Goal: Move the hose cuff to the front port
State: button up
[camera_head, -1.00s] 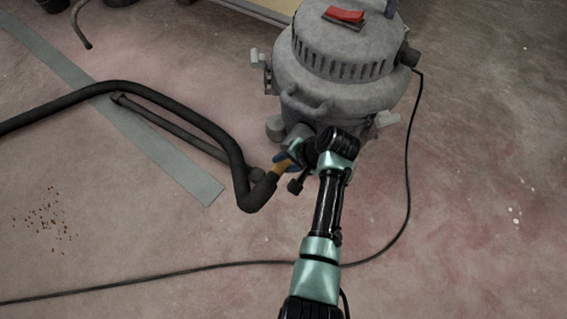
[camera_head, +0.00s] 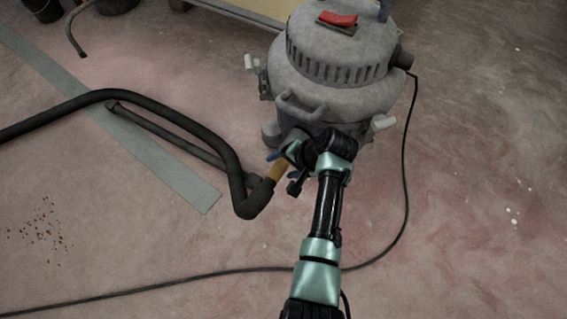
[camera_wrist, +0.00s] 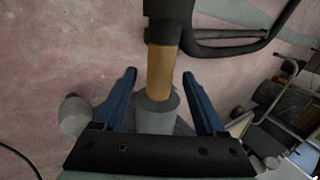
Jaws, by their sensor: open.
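The hose cuff (camera_head: 276,171) is a tan sleeve on the end of the thick black hose (camera_head: 228,150). In the wrist view the cuff (camera_wrist: 161,72) runs from the black hose end down to a grey round port (camera_wrist: 157,112). Its end meets the port's mouth and appears to sit in it; the depth cannot be told. My gripper (camera_wrist: 160,85) is open, with one blue finger on each side of the cuff and clear gaps. In the head view my gripper (camera_head: 283,154) is at the vacuum's lower front, and my arm hides the port.
The grey vacuum (camera_head: 340,75) with a red switch stands behind my gripper. A thin black cable (camera_head: 405,190) curves around the right and across the floor. A metal strip (camera_head: 150,155) and a dark tube (camera_head: 165,130) lie left. Debris (camera_head: 40,235) is at far left.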

jog(key=p+v, duration=0.9)
jog(key=v, duration=0.4)
